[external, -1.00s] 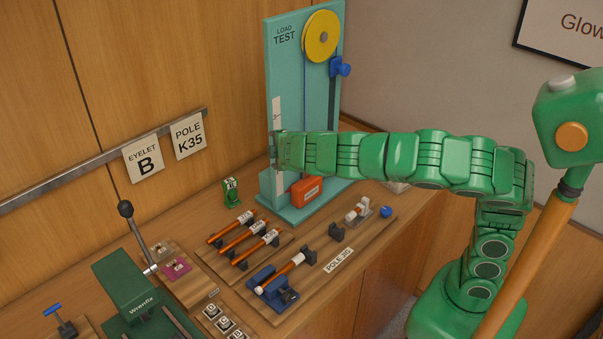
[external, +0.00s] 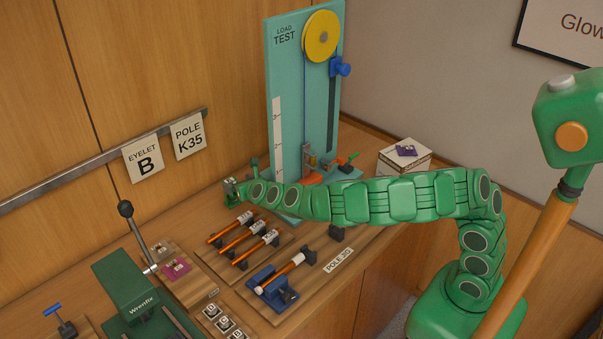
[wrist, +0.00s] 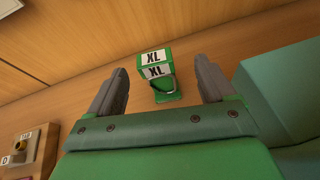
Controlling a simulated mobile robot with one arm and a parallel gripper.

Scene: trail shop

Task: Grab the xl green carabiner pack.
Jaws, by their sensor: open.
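The XL green carabiner pack (wrist: 155,77) is a small green pack with white XL labels, standing on the wooden bench. In the wrist view it sits between the two grey fingers of my gripper (wrist: 160,68), with a visible gap on each side. The fingers are spread and nothing is clamped. In the external view my gripper (external: 234,191) is low at the pack's spot and hides most of it.
The teal load test stand (external: 285,90) rises beside my arm, and its base (wrist: 285,85) is close on the right in the wrist view. Orange poles (external: 240,237) lie in a rack in front. A green press (external: 140,290) stands at the lower left.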

